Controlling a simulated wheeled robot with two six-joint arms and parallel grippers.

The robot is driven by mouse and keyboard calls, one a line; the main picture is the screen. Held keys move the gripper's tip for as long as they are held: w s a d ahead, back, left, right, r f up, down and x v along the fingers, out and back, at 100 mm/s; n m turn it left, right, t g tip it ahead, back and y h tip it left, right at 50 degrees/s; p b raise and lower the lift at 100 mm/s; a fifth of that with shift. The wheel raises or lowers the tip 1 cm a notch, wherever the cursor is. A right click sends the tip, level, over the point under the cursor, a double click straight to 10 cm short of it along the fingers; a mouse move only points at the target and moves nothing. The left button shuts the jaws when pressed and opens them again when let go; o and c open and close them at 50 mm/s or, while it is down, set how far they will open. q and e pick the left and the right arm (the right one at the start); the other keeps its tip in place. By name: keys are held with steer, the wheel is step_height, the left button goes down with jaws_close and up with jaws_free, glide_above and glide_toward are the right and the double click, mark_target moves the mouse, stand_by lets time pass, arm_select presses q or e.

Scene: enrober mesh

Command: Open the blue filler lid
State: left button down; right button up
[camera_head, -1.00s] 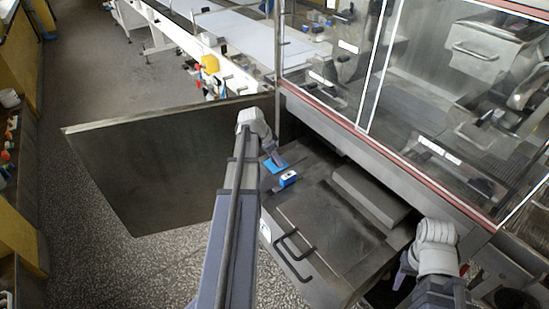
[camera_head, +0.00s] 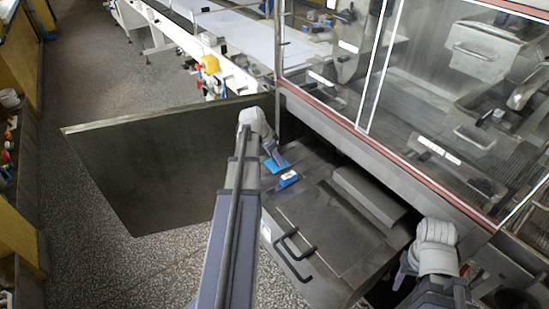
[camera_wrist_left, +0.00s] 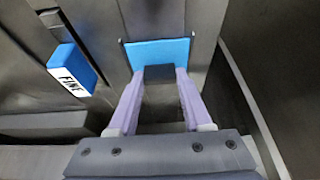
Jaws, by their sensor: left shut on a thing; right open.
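The blue filler lid (camera_wrist_left: 150,52) is a flat light-blue panel on the grey machine top; in the head view it shows as a small blue patch (camera_head: 280,163) at the tip of my left arm. My left gripper (camera_wrist_left: 159,75) is shut on a dark block at the blue lid's near edge, with one finger on each side of it. In the head view my left wrist partly hides this spot. My right gripper (camera_head: 403,272) is open at the lower right, away from the lid, and partly hidden by its own wrist.
A blue block marked FINE (camera_wrist_left: 72,72) stands left of the lid in the wrist view. A black looped handle (camera_head: 293,250) is on the machine top. A large metal panel (camera_head: 165,160) stands left; a glazed enclosure (camera_head: 400,90) stands behind right.

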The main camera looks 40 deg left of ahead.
arm_select(q)
steer(key=w, duration=0.2)
steer(key=w+d, duration=0.1)
steer(key=w, duration=0.2)
steer(key=shift+w+d, duration=0.3)
steer(key=shift+c, duration=1.6)
jaws_free()
steer(key=p+v, duration=0.7)
steer(key=shift+s+r, duration=0.25)
steer(key=shift+r, duration=0.1)
